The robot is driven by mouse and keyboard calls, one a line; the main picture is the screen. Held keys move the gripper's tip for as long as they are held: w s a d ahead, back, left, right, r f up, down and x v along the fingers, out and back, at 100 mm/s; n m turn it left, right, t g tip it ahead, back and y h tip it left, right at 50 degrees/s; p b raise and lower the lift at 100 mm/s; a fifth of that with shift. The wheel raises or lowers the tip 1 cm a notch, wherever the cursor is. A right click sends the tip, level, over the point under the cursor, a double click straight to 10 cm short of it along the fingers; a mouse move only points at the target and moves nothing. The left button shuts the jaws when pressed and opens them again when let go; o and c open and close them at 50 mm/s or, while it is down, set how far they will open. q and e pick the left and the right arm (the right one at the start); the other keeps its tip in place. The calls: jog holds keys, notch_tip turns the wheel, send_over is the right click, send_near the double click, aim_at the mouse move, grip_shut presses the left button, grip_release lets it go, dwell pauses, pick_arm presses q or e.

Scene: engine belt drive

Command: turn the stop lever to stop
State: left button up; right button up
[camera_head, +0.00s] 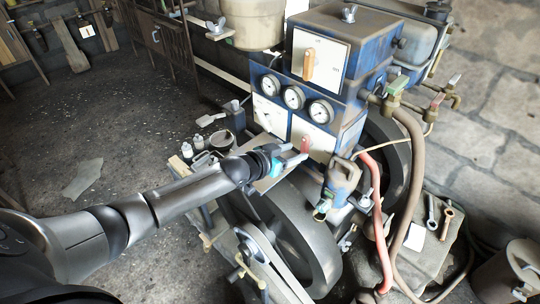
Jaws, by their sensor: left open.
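A white panel with small markings, too small to read, on the blue engine housing (376,56) carries an upright orange-tan handle (308,64). Lower down, a small red lever (305,146) stands out from a second white panel (322,143). I cannot tell from the markings which of the two is the stop lever. My left gripper (293,153) reaches in from the left with its fingers apart, just left of and below the red lever. I cannot tell whether the fingertips touch it. My right gripper is not in view.
Several round gauges (294,98) sit above the lower panels. A large flywheel (300,222) with a belt lies below my left arm. Red and brown hoses (377,225) hang at the right. The floor at the left is mostly clear.

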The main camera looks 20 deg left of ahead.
pick_arm(q)
jog(key=p+v, duration=0.1)
jog(key=v, duration=0.9)
dwell(1.5)
